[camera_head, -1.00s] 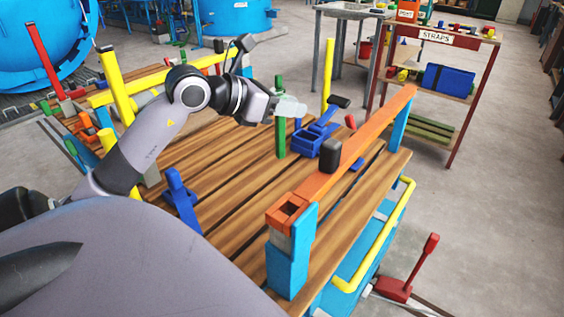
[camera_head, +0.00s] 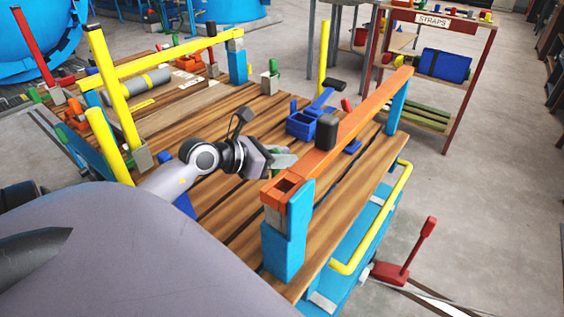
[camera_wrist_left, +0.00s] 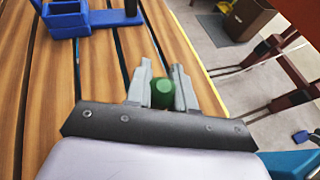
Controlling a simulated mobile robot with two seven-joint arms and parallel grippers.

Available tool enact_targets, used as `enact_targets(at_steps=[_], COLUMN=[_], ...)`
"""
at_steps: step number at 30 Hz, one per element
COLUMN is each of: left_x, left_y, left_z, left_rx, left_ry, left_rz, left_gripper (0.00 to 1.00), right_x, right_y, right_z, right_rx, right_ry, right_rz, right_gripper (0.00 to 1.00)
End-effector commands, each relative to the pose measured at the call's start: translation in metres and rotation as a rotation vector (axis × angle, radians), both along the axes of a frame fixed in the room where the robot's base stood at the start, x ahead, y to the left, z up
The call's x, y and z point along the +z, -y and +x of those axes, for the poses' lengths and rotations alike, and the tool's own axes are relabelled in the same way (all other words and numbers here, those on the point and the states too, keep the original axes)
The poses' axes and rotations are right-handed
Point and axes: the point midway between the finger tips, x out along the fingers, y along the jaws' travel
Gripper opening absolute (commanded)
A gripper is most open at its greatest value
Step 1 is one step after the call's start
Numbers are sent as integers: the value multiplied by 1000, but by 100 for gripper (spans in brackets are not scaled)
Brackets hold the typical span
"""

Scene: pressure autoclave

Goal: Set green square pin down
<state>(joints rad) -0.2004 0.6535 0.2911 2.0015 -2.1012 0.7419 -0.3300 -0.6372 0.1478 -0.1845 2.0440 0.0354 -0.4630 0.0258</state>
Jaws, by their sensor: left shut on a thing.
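My left gripper (camera_head: 284,160) is low over the slatted wooden deck (camera_head: 225,118), just left of the near end of the orange beam (camera_head: 345,135). It is shut on the green square pin (camera_wrist_left: 163,93), whose end shows between the two grey fingers in the left wrist view. In the head view only a sliver of green shows at the fingers. The pin's lower part is hidden, so I cannot tell whether it touches the deck. My right gripper is not in view.
The orange beam stands on blue posts (camera_head: 288,235) along the deck's right side. A blue open-box part (camera_head: 302,125) lies beyond the gripper. Yellow posts and a yellow beam (camera_head: 165,62) stand at the left. Bare deck lies between them.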

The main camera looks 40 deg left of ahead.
Motion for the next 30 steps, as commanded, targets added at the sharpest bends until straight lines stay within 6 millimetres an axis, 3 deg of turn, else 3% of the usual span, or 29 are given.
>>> enact_targets(at_steps=[4,17,18,19,30], left_x=[-20,-25,-24,-24,-20], left_y=[0,0,0,0,0], left_z=[0,0,0,0,0], left_rx=[1,0,0,0,0], left_ry=[1,3,2,2,2], left_rz=[-2,-1,-1,-1,-1], left_gripper=[0,0,36,46,49], right_x=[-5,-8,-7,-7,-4], right_y=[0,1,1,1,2], right_z=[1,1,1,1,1], right_rx=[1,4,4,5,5], right_ry=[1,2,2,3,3], right_rz=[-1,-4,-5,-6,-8], right_gripper=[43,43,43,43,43])
